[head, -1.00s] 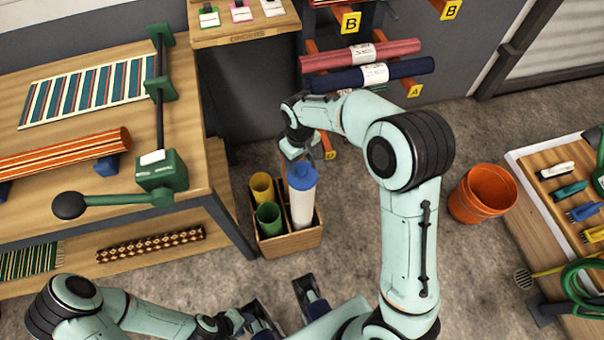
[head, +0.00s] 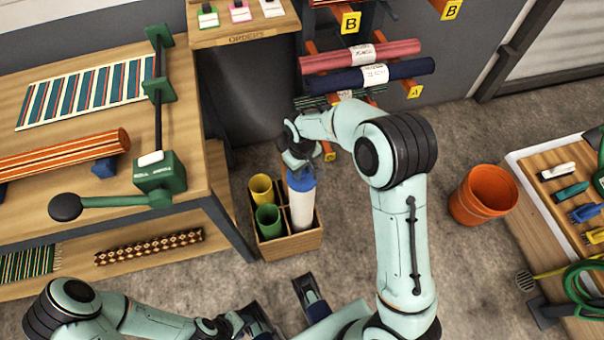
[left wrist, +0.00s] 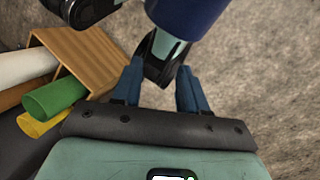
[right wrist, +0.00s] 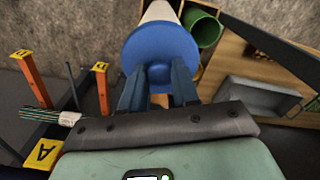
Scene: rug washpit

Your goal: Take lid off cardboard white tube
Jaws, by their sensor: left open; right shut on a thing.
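The white cardboard tube (head: 302,205) stands upright in the right part of a wooden crate (head: 290,245). Its blue lid (head: 301,181) sits on top and also shows in the right wrist view (right wrist: 158,48). The tube shows behind the lid in the right wrist view (right wrist: 158,12). My left gripper (head: 283,303) is open and empty, low in front of the crate. Its spread fingers show in the left wrist view (left wrist: 157,90).
A yellow tube (head: 262,188) and a green tube (head: 268,219) share the crate. A workbench (head: 190,225) stands close on the left. Rolled rugs (head: 365,75) lie on a rack behind. An orange bucket (head: 483,193) stands right, with clear floor before it.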

